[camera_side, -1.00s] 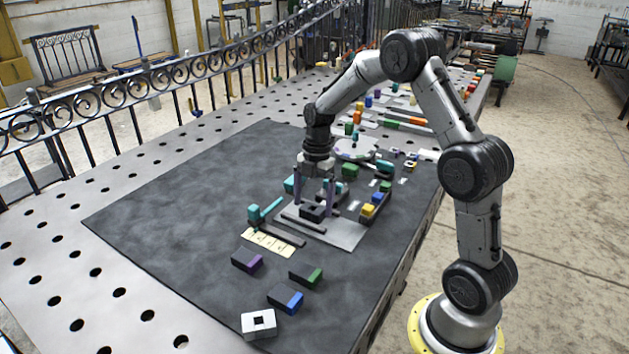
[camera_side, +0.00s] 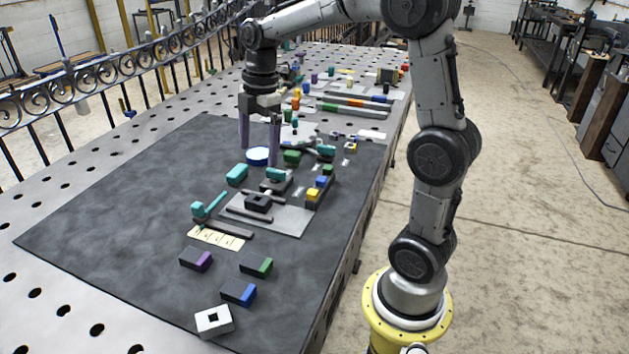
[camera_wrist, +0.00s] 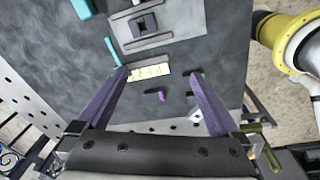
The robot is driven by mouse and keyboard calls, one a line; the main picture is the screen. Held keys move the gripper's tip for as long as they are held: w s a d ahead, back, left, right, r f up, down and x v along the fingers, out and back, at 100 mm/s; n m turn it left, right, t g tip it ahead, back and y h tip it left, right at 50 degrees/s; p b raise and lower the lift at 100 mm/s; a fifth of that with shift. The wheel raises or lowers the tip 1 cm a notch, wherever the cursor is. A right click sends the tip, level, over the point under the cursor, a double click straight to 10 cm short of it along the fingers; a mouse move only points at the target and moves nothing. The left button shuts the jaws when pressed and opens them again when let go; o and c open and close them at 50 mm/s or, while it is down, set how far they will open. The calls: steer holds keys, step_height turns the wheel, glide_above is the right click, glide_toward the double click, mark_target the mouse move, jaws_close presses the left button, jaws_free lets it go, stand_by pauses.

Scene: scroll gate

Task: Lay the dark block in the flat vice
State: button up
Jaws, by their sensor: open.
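The dark block (camera_side: 258,202), with a square opening in its top, lies flat on the flat vice's grey plate (camera_side: 288,224), between its two dark bars. The wrist view also shows the dark block (camera_wrist: 143,24) between the bars of the vice (camera_wrist: 186,19). I cannot tell whether the block touches both bars. My gripper (camera_side: 259,157) is open and empty, raised above the mat behind the vice in the side view. Its two purple fingers are spread wide, and they also show in the wrist view (camera_wrist: 158,74).
Several two-coloured blocks and a white block with a square hole (camera_side: 213,320) lie nearer. The mat's left side is clear.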

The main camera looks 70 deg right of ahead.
steer(key=s+a+m+t, duration=0.2)
steer(key=s+a+m, duration=0.3)
steer(key=s+m, duration=0.2)
steer(key=s+a+m+t, duration=0.2)
steer(key=s+a+m, duration=0.3)
steer(key=s, duration=0.7)
steer(key=shift+a+r+m+t+h, duration=0.2)
steer(key=shift+m+t+h, duration=0.1)
steer(key=shift+m, duration=0.6)
